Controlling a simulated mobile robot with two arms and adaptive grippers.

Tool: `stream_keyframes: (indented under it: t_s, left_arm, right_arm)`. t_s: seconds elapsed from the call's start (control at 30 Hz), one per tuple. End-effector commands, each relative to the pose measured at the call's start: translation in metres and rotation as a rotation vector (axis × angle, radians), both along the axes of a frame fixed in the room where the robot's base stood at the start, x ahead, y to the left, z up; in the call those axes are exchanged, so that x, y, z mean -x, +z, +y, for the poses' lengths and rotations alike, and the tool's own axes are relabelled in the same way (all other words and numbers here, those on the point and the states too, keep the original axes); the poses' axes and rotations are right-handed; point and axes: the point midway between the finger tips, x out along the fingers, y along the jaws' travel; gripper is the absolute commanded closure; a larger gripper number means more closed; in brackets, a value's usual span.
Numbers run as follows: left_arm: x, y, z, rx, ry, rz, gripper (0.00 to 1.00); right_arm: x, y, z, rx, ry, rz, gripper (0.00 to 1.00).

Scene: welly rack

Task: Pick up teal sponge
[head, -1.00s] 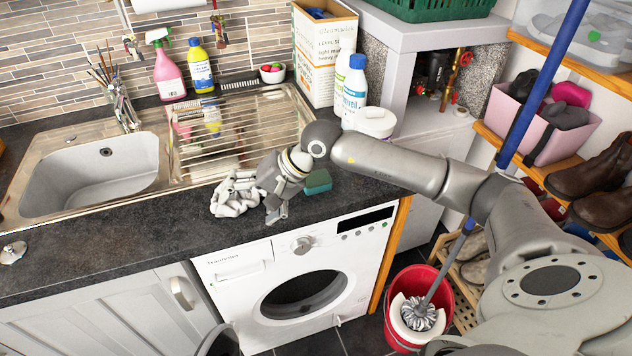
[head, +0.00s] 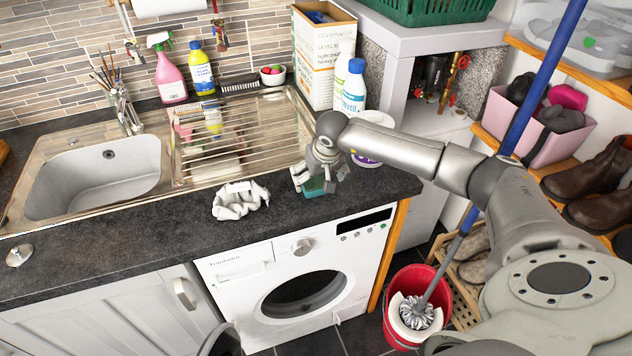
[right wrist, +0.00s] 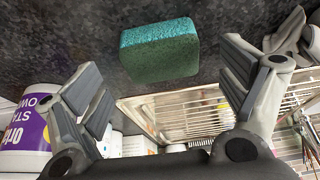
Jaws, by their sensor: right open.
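The teal sponge (head: 314,187) lies on the dark counter near its front edge, above the washing machine, partly hidden by my right gripper in the head view. In the right wrist view the sponge (right wrist: 160,50) shows whole, teal on one face and dark green on the larger face. My right gripper (head: 318,185) is over the sponge in the head view. In the right wrist view its open fingers (right wrist: 165,85) stand apart on either side of the sponge, with visible gaps and nothing held. My left gripper is not in view.
A crumpled grey-white cloth (head: 240,200) lies on the counter left of the sponge. A white tub with a purple label (right wrist: 22,130) and a blue-capped bottle (head: 354,88) stand behind my gripper.

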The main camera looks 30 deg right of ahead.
Motion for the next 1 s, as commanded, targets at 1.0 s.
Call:
stream_keyframes:
  t_s: [1.0]
  left_arm:
    - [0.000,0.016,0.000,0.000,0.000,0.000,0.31]
  right_arm:
    - [-0.014,-0.031,-0.003,-0.002,0.000,-0.001,0.41]
